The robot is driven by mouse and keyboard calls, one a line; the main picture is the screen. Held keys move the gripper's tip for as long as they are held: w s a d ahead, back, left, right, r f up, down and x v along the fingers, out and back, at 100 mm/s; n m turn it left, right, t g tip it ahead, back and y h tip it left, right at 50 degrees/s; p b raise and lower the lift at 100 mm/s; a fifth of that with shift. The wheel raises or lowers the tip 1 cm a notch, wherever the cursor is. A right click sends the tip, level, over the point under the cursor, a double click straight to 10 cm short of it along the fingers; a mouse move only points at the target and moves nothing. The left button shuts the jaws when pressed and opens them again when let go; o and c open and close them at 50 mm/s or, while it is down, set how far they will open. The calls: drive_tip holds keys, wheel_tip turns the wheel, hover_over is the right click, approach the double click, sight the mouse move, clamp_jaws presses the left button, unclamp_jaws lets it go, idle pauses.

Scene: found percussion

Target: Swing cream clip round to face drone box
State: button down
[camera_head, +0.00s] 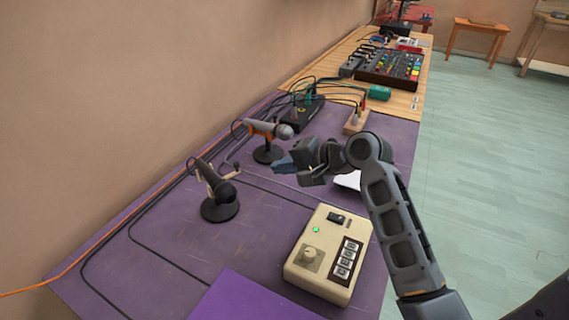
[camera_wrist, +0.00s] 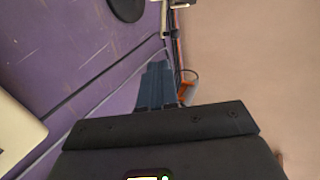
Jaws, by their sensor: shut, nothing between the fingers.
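The cream clip (camera_head: 198,177) sits on a short stand with a round black base (camera_head: 220,209) on the purple cloth. It holds a dark microphone (camera_head: 212,179) whose round head points to the lower right, roughly toward the cream box. That box (camera_head: 330,254), with a knob, a row of buttons and a green light, appears to be the drone box; its edge shows in the wrist view (camera_wrist: 16,137). My gripper (camera_head: 280,166) is shut and empty above the cloth, right of the clip and apart from it. Its blue fingers (camera_wrist: 155,82) show in the wrist view.
A second stand with an orange clip (camera_head: 258,133) and grey microphone (camera_head: 271,129) stands close behind my fingers. Cables run along the wall and across the cloth. A black box (camera_head: 302,113), a wooden block (camera_head: 356,122) and a mixer (camera_head: 390,68) stand farther back. Purple cloth near the front is clear.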

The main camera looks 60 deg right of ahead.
drive_tip(key=w+r+p+x, duration=0.1)
drive_tip(key=x, duration=0.8)
drive_tip(key=shift+w+r, duration=0.2)
drive_tip(key=shift+w, duration=0.15)
drive_tip(key=shift+w, duration=0.1)
